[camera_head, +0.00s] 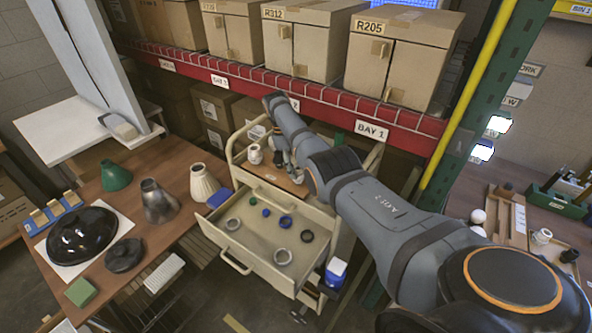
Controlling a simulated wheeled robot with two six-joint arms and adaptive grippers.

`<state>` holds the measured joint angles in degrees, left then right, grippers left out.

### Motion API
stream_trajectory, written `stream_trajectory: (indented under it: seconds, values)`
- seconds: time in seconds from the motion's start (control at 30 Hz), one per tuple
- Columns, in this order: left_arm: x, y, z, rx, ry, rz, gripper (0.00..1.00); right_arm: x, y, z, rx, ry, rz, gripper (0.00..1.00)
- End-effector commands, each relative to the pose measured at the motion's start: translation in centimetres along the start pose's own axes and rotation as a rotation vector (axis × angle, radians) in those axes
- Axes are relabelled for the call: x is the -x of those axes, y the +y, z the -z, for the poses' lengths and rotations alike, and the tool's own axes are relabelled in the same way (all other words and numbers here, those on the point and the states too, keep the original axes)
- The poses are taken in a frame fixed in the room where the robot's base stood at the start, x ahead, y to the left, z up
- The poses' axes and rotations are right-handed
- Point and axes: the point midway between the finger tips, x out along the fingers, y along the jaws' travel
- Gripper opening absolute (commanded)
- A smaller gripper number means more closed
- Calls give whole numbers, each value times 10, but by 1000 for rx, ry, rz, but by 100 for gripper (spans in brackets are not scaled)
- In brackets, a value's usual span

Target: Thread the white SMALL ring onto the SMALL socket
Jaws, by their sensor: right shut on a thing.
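My right gripper (290,164) is over the wooden top (268,175) of the cart, small and partly hidden by my own arm. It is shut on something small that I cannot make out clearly. A small white socket-like part (254,154) stands on the cart top, left of the gripper and apart from it. I cannot tell for certain whether it is the SMALL socket. The white SMALL ring cannot be made out clearly. My left gripper is not in view.
The cart's open drawer (262,242) holds a blue ring (285,221), a grey ring (283,257) and several other rings. A brown table (150,232) with lamp shades and a black dome (82,236) stands left. A red shelf beam (300,92) with boxes runs behind the cart.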

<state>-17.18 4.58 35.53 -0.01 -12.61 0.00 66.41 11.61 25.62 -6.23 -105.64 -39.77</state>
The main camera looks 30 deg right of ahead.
Motion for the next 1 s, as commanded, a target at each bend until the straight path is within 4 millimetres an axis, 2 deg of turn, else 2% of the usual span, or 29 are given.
stream_trajectory:
  seconds: [0.03,1.0]
  values:
    - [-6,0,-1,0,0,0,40,-9,-3,0,-11,-10,16,5]
    - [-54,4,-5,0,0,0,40,-10,-1,1,-255,-12,89,5]
